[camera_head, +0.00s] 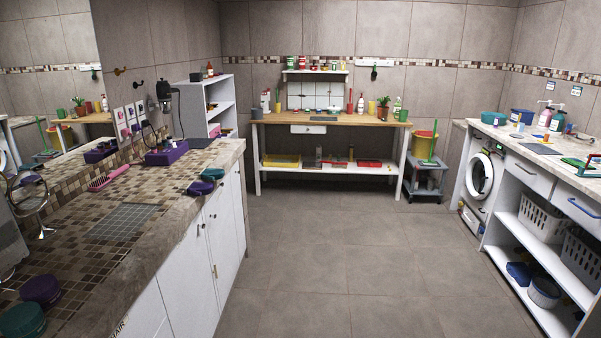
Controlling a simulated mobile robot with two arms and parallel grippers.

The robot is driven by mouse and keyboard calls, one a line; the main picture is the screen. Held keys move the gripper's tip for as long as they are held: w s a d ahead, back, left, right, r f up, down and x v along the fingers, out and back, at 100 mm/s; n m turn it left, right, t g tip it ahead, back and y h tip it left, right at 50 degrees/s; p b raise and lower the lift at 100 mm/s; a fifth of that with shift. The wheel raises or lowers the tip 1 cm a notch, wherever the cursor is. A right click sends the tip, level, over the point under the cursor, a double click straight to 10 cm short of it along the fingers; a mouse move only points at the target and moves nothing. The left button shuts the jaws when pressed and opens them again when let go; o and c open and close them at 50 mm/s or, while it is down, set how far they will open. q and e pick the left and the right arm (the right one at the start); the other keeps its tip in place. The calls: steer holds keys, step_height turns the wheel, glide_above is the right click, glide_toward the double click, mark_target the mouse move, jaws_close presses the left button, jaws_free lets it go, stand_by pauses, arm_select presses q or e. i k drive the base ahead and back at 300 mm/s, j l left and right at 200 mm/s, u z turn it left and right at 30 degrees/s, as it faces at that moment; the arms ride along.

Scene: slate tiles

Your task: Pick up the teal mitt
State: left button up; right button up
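I cannot tell for sure which thing is the teal mitt. A small teal item (212,173) lies near the front edge of the left counter, close to a dark blue-purple item (201,188). A rounded dark teal item (22,320) sits at the bottom left on the same counter, beside a rounded purple item (40,290). Neither teal item shows a clear mitt shape at this size. Neither of my grippers is in view.
The left counter (165,205) has a mosaic top, with a pink comb (108,179) and a round mirror (30,192). A wooden workbench (330,121) stands at the back. A washing machine (482,175) and counter line the right. The tiled floor (330,250) between is clear.

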mark_target(208, 174)
steer(key=i+j+z, duration=0.25)
steer(key=i, duration=1.6)
steer(key=i+l, duration=0.05)
steer(key=l, duration=0.1)
